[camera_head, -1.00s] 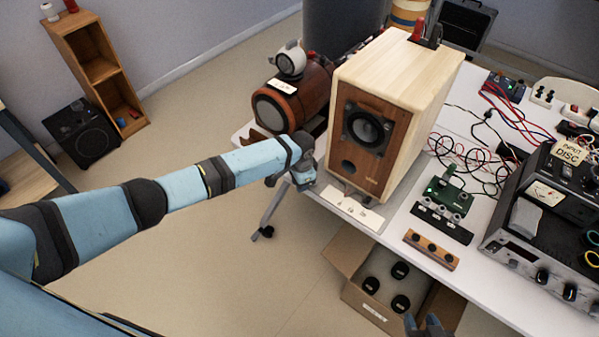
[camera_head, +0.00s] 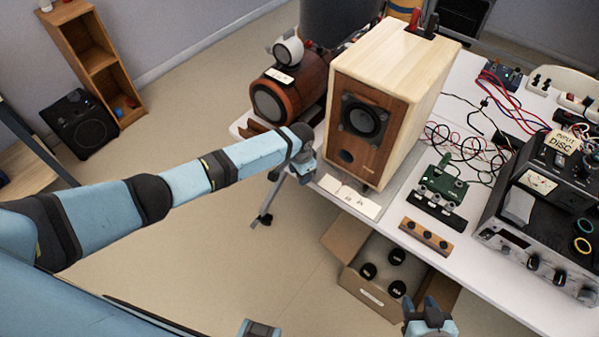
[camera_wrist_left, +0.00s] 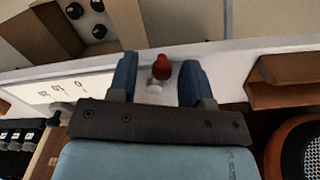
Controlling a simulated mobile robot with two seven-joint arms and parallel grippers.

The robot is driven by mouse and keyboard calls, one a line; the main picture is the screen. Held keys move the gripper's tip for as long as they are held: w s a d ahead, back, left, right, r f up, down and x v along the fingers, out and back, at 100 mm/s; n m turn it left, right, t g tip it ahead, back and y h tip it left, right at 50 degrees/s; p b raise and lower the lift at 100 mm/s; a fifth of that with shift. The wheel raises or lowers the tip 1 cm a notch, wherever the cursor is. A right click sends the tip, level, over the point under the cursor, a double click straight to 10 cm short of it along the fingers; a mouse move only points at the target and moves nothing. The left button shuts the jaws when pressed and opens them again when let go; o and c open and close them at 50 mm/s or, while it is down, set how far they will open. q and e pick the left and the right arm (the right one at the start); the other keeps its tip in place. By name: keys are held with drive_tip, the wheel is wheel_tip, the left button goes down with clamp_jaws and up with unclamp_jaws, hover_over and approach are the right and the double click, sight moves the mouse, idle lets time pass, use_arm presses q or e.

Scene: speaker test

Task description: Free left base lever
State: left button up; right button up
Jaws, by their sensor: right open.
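The wooden speaker (camera_head: 368,135) stands upright on a thin grey base (camera_head: 395,185) at the table's near edge. My left gripper (camera_head: 303,172) is at the speaker's lower left corner, its fingers hard to make out in the head view. In the left wrist view, a red-tipped lever (camera_wrist_left: 162,68) with a pale foot shows between the two blue fingers of my left gripper (camera_wrist_left: 158,78). The fingers are apart, with a gap on each side of the lever. In the head view the lever is hidden. My right gripper (camera_head: 428,310) is open and empty at the bottom edge.
A white label card (camera_head: 348,197) lies before the speaker. A reddish-brown barrel-shaped speaker (camera_head: 290,90) stands to its left. A green circuit board (camera_head: 443,185), wooden strip (camera_head: 426,238) and amplifier (camera_head: 540,215) are to the right. A cardboard box (camera_head: 345,240) sits on the floor below.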

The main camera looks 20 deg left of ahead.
use_arm(q)
wheel_tip(320, 180, up, 14)
idle(0.6)
drive_tip(key=shift+f, duration=0.15)
idle(0.3)
drive_tip(key=s+d+f+n+t+h+p, duration=0.1)
drive_tip(key=s+d+f+t+h, duration=0.2)
drive_tip(key=s, duration=0.4)
drive_tip(key=s+d+f+n+t+h+p, duration=0.1)
drive_tip(key=s+d+f+t+p, duration=0.1)
drive_tip(key=s+d+f, duration=0.4)
drive_tip(key=s+a+r+n+t+p, duration=0.1)
drive_tip(key=s+a+r+t, duration=0.1)
drive_tip(key=s+a, duration=0.3)
drive_tip(key=s+a+r+n+t+p, duration=0.1)
drive_tip(key=s+a+r+t, duration=0.2)
drive_tip(key=s, duration=0.9)
drive_tip(key=a+t, duration=0.1)
drive_tip(key=a, duration=0.2)
drive_tip(key=shift+r+n+y, duration=0.15)
drive_tip(key=shift+n+y, duration=0.25)
drive_tip(key=shift+w+d, duration=0.1)
